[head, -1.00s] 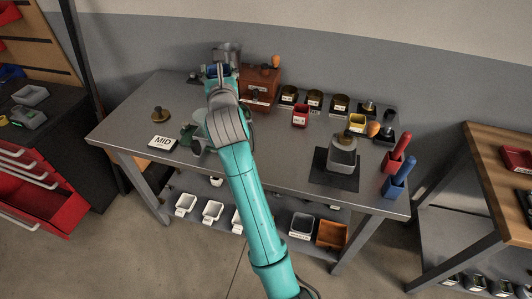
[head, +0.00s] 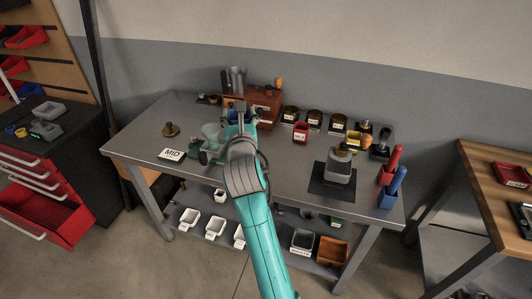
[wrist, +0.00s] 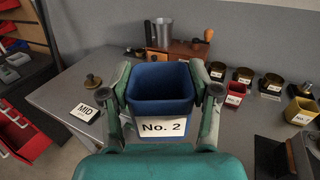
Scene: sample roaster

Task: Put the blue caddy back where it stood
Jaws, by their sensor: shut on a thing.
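The blue caddy (wrist: 148,110), labelled "No. 2", is between the fingers of my gripper (wrist: 160,84) in the wrist view. The fingers press its left and right sides. It looks upright, and its open top shows a dark inside with no contents visible. In the head view, my gripper (head: 239,110) holds the caddy (head: 233,118) over the back left part of the grey bench (head: 260,160), in front of the wooden box. My arm hides part of it. Its height above the bench is hard to tell.
A wooden box with a knob (head: 268,101) and a metal cup (head: 236,80) stand behind. To the right are several dark tins (head: 314,118), a red caddy (head: 300,134) and a yellow caddy (wrist: 300,111). A "MID" card (head: 172,155) lies left. Bare bench shows at centre.

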